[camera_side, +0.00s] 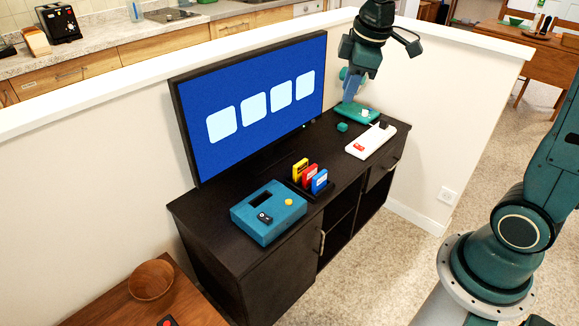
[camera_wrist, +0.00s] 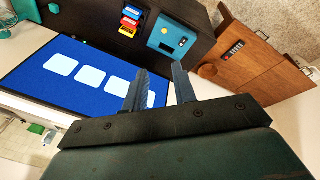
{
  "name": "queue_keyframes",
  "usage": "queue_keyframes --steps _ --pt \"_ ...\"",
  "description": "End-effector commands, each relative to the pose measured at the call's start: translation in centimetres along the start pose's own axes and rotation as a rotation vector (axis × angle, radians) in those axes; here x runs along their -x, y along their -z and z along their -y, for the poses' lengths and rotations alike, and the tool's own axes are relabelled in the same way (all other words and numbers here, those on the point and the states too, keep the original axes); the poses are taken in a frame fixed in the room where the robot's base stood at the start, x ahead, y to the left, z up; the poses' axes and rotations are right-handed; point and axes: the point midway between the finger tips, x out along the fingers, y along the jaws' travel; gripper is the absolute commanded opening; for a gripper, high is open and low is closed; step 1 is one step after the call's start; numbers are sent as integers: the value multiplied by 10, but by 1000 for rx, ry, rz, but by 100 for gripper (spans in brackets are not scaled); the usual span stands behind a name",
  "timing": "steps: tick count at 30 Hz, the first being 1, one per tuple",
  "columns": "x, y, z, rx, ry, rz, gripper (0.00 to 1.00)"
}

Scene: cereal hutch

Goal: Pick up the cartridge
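Three cartridges stand upright side by side in a dark rack on the black cabinet: yellow (camera_side: 300,169), red (camera_side: 310,176) and blue (camera_side: 320,181). The task does not say which is meant. They also show at the top of the wrist view as blue (camera_wrist: 133,12), red (camera_wrist: 130,22) and yellow (camera_wrist: 127,31). A teal console (camera_side: 268,222) with a dark slot lies left of the rack. My gripper (camera_side: 350,99) hangs over the cabinet's far right end, well away from the cartridges. In the wrist view my gripper (camera_wrist: 159,67) is open, with nothing between its fingers.
A large television (camera_side: 250,105) stands along the cabinet's back, beside the rack. A white device (camera_side: 371,141), a teal base (camera_side: 357,112) and a small teal block (camera_side: 342,127) occupy the right end. A wooden bowl (camera_side: 151,281) sits on a low table at front left.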

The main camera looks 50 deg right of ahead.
Motion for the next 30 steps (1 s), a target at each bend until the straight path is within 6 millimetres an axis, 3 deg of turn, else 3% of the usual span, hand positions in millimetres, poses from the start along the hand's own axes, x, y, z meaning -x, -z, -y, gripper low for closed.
queue_keyframes --steps 15,30 --pt "-112 19 -80 359 94 75 27" --pt "-250 -1 -129 704 212 96 27"
